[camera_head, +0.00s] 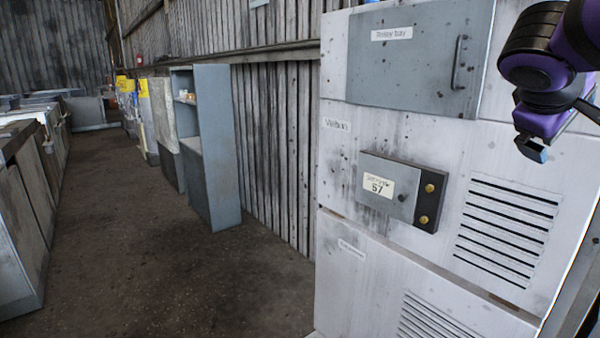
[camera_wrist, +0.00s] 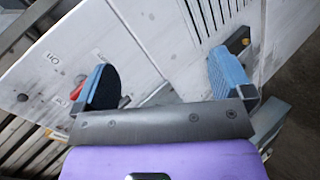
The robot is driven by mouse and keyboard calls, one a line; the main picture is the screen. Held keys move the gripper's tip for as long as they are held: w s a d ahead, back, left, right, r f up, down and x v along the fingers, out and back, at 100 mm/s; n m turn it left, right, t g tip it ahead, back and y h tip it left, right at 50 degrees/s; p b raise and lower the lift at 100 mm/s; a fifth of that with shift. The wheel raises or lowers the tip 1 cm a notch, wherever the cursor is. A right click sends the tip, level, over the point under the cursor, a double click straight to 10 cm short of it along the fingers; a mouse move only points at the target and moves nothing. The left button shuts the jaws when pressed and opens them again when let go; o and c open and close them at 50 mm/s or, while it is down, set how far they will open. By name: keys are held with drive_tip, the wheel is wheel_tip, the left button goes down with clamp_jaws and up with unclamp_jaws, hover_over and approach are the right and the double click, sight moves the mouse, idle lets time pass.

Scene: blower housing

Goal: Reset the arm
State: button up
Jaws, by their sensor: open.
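My gripper (camera_head: 532,148) hangs at the upper right of the head view, in front of the pale, stained cabinet (camera_head: 400,133). Its purple and black wrist is partly cut off by the frame edge. In the wrist view my gripper (camera_wrist: 165,82) has its two blue fingers wide apart, with nothing between them. White cabinet panels lie behind the fingers, seen at a tilt. I cannot tell the exact gap between the fingers and the cabinet.
The cabinet carries a grey box (camera_head: 390,190) with two brass knobs, a grey door with a handle (camera_head: 458,64) and louvred vents (camera_head: 506,228). A blue-grey shelf unit (camera_head: 213,150) stands further back. Open floor (camera_head: 150,260) lies left; cabinets line the far left.

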drive_tip(key=s+a+f+m+y, duration=0.1)
drive_tip(key=s+a+f+y, duration=0.3)
drive_tip(key=s, duration=0.3)
drive_tip(key=s+a+f+m+y, duration=0.2)
drive_tip(key=s+a+f+y, duration=0.2)
drive_tip(key=s+f+y, duration=0.1)
wheel_tip(320, 180, down, 2)
drive_tip(key=shift+s+a+f+m+g, duration=0.1)
drive_tip(key=shift+s+a+m+g, duration=0.25)
drive_tip(key=shift+s, duration=0.5)
